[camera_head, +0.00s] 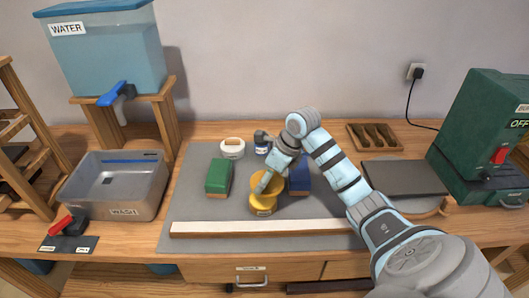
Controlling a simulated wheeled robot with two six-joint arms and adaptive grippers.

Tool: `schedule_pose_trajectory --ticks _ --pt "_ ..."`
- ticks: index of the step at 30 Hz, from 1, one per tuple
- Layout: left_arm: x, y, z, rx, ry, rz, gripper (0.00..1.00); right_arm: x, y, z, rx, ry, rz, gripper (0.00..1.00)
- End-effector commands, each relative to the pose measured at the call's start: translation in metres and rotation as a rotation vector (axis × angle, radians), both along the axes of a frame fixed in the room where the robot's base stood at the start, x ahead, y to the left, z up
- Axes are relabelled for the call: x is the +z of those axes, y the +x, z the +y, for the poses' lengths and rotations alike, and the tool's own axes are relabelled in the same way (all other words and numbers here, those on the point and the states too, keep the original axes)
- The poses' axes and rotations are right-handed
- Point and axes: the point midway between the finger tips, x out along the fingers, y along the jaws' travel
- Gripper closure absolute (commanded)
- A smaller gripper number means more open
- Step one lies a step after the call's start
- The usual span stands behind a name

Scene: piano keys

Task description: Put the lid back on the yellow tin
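The yellow tin (264,208) stands on the grey mat, near the middle of the table. A yellow round piece, apparently its lid, shows at the top of the tin. Whether it is seated or apart is too small to tell. My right gripper (263,186) points down over the top of the tin, and its fingertips overlap the yellow part. I cannot tell whether it holds anything. My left gripper is not in view.
A green block (218,176) is left of the tin and a blue block (299,178) right of it. A white strip (262,227) lies in front. A white-lidded pot (232,148) and a small jar (262,146) stand behind.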

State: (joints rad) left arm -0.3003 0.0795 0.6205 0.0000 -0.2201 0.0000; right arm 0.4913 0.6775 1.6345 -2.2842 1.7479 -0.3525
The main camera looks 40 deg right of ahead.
Motion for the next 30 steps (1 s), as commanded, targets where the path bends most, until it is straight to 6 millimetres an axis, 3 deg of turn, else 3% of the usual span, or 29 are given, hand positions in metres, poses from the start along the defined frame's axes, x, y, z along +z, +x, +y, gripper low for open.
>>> schedule_pose_trajectory --ticks 3,8,24,30 --pt "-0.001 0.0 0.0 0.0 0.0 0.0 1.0 -0.025 0.009 -0.001 -0.005 0.004 -0.001 0.47" --pt "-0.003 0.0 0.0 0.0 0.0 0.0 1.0 -0.025 0.025 -0.005 0.003 0.002 -0.002 0.47" --pt "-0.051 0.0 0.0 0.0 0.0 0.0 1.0 -0.083 0.025 -0.005 0.006 0.0 -0.002 0.47" --pt "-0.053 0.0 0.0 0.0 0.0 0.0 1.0 -0.086 0.025 -0.005 0.006 0.0 -0.002 0.47"
